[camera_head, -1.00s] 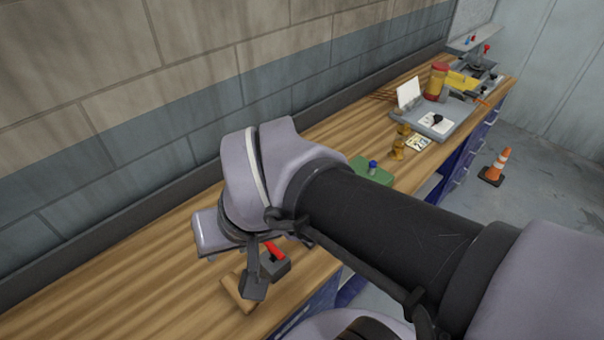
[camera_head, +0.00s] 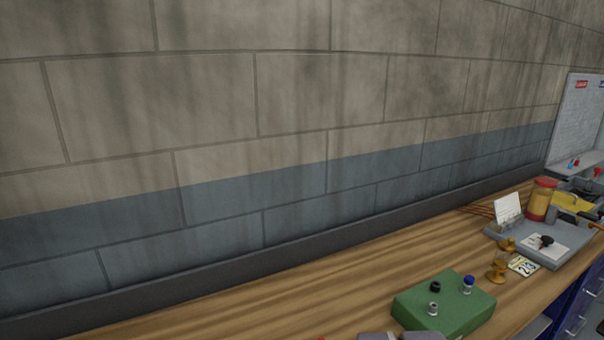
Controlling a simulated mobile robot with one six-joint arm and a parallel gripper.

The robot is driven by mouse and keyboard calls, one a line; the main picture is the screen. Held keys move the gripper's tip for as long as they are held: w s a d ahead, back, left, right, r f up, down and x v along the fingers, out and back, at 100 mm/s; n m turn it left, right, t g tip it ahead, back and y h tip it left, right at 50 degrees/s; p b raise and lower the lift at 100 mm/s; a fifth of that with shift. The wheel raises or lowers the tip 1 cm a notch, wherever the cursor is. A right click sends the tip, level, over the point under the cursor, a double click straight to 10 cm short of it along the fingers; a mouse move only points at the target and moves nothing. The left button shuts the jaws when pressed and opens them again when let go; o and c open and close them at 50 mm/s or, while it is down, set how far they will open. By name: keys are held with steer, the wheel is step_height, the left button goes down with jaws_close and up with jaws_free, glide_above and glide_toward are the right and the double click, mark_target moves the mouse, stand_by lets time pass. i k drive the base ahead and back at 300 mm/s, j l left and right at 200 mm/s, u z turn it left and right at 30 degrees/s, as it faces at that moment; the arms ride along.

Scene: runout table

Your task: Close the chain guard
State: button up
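I cannot make out a chain guard in the current head view. A green box (camera_head: 443,308) with a black knob, a blue knob and a silver-topped knob sits on the wooden bench (camera_head: 300,300) at the lower right. My gripper is not in view. Slivers of grey and dark parts show at the bottom edge, just below the green box, too cut off to tell what they are.
Two brass-coloured pieces (camera_head: 498,270) and a numbered card (camera_head: 524,266) lie right of the green box. Beyond them are a grey tray (camera_head: 568,255), a white card (camera_head: 508,208) and a red-and-yellow jar (camera_head: 540,199). The bench's left stretch is clear along the wall.

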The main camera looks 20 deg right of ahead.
mark_target(575, 205)
steer(key=z, duration=2.3)
